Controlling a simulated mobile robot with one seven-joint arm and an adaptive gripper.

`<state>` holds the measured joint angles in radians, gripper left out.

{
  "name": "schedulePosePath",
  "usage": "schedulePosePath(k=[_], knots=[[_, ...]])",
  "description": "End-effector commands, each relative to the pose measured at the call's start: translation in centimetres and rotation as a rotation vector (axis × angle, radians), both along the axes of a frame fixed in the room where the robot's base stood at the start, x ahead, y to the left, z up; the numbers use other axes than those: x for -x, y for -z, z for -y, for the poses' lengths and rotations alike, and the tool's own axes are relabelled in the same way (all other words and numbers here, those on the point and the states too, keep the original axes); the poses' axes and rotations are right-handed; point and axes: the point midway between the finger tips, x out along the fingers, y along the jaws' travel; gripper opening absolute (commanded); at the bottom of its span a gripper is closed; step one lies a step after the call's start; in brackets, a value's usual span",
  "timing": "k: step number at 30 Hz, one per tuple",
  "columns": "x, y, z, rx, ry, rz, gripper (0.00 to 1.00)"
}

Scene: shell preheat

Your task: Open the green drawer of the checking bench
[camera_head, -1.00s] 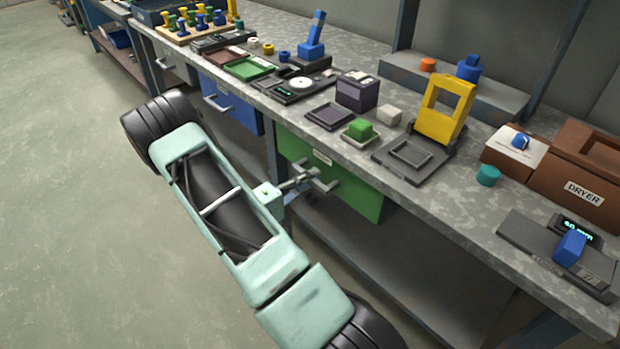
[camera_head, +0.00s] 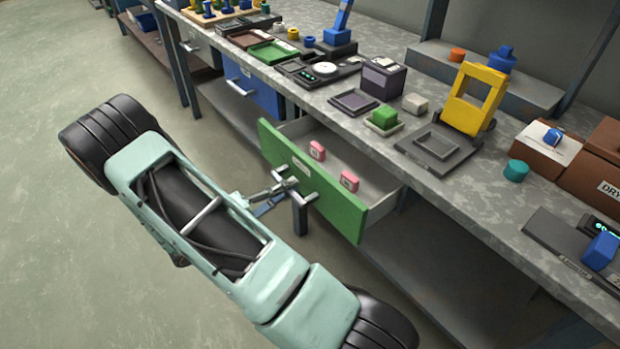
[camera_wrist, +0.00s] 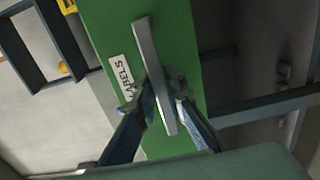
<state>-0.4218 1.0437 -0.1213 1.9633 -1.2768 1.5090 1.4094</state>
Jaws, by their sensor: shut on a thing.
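The green drawer (camera_head: 318,184) of the bench stands pulled out, with its pale inside showing in the head view. Two small pink blocks, one (camera_head: 317,150) towards the left and one (camera_head: 349,181) towards the right, lie in it. My gripper (camera_head: 287,190) is shut on the drawer's grey bar handle (camera_head: 302,196). In the wrist view the fingers (camera_wrist: 164,98) close around the handle (camera_wrist: 154,75) near its middle. The green front (camera_wrist: 186,47) carries a white label (camera_wrist: 122,76) that reads "LABELS", partly hidden by a finger.
A closed blue drawer (camera_head: 250,90) sits left of the green one. The bench top (camera_head: 345,128) holds several items, including a yellow frame (camera_head: 465,98), a dark purple box (camera_head: 382,80) and a green block (camera_head: 384,117). The floor (camera_head: 60,250) at the left is clear.

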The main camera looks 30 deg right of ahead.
Motion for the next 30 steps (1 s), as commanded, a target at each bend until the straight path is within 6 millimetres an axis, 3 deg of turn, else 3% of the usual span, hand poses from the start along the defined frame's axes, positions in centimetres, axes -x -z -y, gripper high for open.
schedulePosePath(k=[6, 12, 18, 30], knots=[[0.3, 0.2, -5.1, 0.000, -0.004, 0.001, 0.00], [0.6, 0.1, -8.0, -0.001, -0.002, 0.000, 0.00], [0.7, 0.1, -9.3, -0.001, 0.000, 0.000, 0.00], [0.8, 0.0, -9.6, 0.000, 0.001, -0.001, 0.00]])
